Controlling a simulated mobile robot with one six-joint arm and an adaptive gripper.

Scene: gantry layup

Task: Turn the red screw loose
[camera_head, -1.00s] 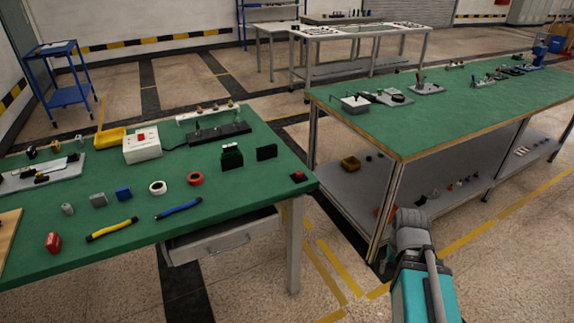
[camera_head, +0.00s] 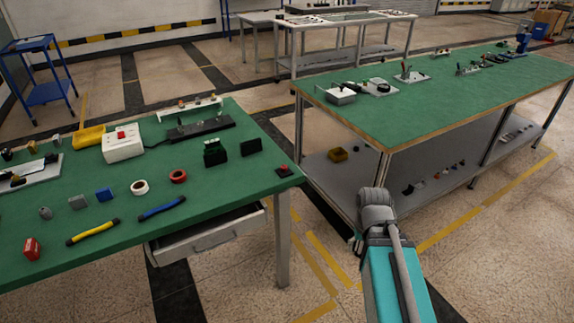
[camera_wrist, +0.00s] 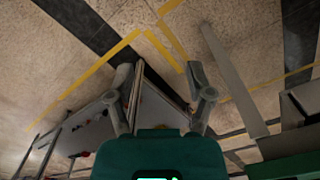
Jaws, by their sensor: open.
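I cannot make out a red screw in either view. The near green-topped table (camera_head: 228,183) carries small parts and tools. The far green-topped table (camera_head: 430,105) carries several small fixtures, too small to tell a screw on them. My gripper (camera_wrist: 162,80) shows in the wrist view with its two fingers spread apart and nothing between them. It hangs over the floor and table structure. In the head view my arm rises at the lower right, in front of the far table, and the fingers are not visible.
A floor gap separates both tables. A blue cart (camera_head: 38,72) stands at the back left.

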